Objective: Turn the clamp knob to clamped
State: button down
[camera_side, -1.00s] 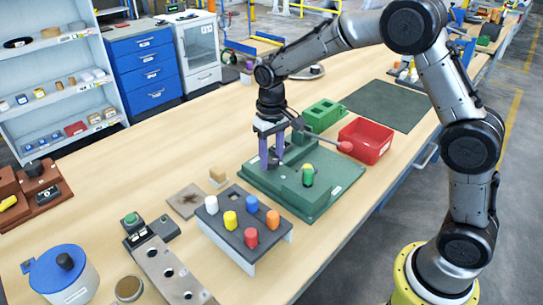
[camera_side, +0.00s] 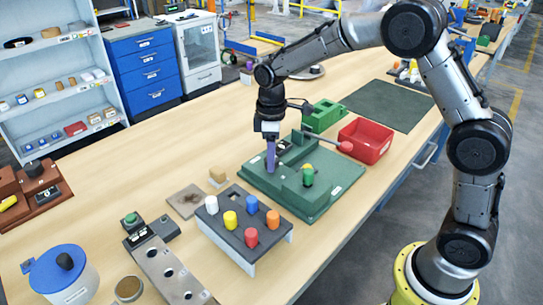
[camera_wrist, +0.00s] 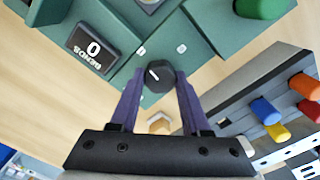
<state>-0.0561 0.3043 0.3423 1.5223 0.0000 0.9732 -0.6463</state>
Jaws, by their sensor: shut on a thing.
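The clamp knob (camera_wrist: 158,80) is a round black knob with a white mark on the green fixture (camera_side: 325,200). In the wrist view its mark slants to the upper left, roughly toward the left one of two small pale symbols (camera_wrist: 141,50). The other symbol (camera_wrist: 181,49) lies up and right of the knob. Both symbols are too small to read. My gripper (camera_wrist: 160,76) has its purple fingers on either side of the knob, shut on it. In the side view my gripper (camera_side: 270,165) points down at the fixture's near left part, and its fingers hide the knob.
A display (camera_wrist: 93,48) reads 0 BENDS. A lever with a red ball (camera_side: 346,146) reaches over the fixture toward a red bin (camera_side: 366,140). A dark rack (camera_side: 232,228) with several coloured pegs stands close by in front.

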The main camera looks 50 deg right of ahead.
jog(key=shift+r+n, duration=0.1)
jog(key=shift+n, duration=0.5)
jog(key=shift+c, duration=1.8)
grip_release()
notch_tip(320, 180, up, 14)
